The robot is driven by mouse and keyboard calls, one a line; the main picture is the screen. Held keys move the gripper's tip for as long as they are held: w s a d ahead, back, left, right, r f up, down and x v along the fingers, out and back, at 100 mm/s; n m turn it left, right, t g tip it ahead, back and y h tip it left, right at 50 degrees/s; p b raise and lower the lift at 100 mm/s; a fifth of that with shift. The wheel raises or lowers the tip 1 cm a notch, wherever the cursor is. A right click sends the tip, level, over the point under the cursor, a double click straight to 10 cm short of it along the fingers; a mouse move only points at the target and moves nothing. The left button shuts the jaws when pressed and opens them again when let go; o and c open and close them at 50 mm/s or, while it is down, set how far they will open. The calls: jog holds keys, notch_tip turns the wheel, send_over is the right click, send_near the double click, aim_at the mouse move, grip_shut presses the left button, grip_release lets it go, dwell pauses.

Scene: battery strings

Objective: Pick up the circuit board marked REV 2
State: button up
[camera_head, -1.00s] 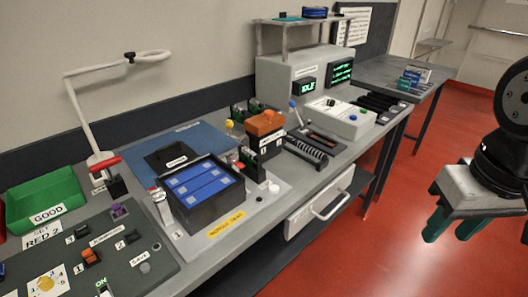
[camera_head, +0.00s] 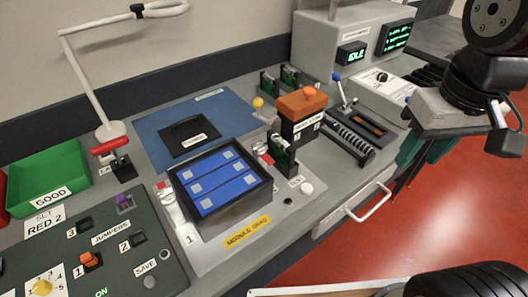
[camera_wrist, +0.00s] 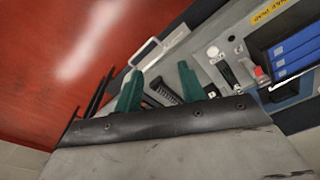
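No REV 2 mark is legible on any board. Small green boards stand upright in black holders: one (camera_head: 269,84) and another (camera_head: 290,76) behind the orange-topped block, and one (camera_head: 282,157) in front of it, beside the blue module tray. My gripper (camera_head: 420,152) is at the right in the head view, to the right of all these boards and apart from them. In the wrist view my gripper (camera_wrist: 159,90) has its two green fingers spread with nothing held between them.
An orange-topped block (camera_head: 303,101) rises between the boards. The black tray (camera_head: 232,220) with blue modules, a green GOOD bin (camera_head: 48,176), a switch panel (camera_head: 150,255) and the IDLE tester (camera_head: 330,40) crowd the bench. A drawer handle (camera_head: 370,203) sticks out in front.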

jog(key=w+a+n, duration=0.3)
jog(key=w+a, duration=0.5)
jog(key=w, duration=0.2)
jog(key=n+g, duration=0.1)
jog(key=n, duration=0.2)
send_over(281, 140)
jog(key=d, duration=0.1)
jog(key=f, duration=0.2)
jog(key=s+f, duration=0.1)
jog(key=f, duration=0.1)
jog(key=shift+f, duration=0.25)
jog(key=shift+w+a+f, duration=0.35)
jog(key=shift+a+f, duration=0.25)
jog(key=shift+a, duration=0.2)
jog(key=f, duration=0.6)
jog(key=shift+w+d+f, duration=0.2)
jog(key=shift+w+d, duration=0.05)
jog(key=shift+d, duration=0.05)
jog(key=shift+f, duration=0.5)
grip_shut()
